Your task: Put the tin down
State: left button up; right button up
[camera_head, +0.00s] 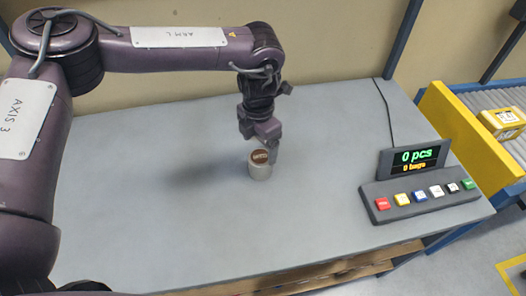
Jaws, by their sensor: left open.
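The tin (260,171) is a small pale cylinder with a brown lettered lid. It stands upright on the grey table in the head view. My left gripper (273,152) points down at the tin's right and rear side. It is open; one finger shows close beside the tin, and the other cannot be made out. Whether a finger touches the tin cannot be told. My right gripper is out of view.
The grey table (200,225) is bare around the tin.

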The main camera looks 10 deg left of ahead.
aim_at(261, 156)
pick_arm(q)
jog(key=shift+s+f, duration=0.2)
jog(key=shift+f, duration=0.75)
jog(key=f, duration=0.1)
jog(key=f+p, duration=0.1)
jog(key=f, duration=0.1)
jog(key=f+p, duration=0.1)
jog(key=shift+w+d+f, duration=0.2)
jog(key=shift+d+f, duration=0.05)
jog(key=shift+f, duration=0.25)
jog(key=c, duration=1.2)
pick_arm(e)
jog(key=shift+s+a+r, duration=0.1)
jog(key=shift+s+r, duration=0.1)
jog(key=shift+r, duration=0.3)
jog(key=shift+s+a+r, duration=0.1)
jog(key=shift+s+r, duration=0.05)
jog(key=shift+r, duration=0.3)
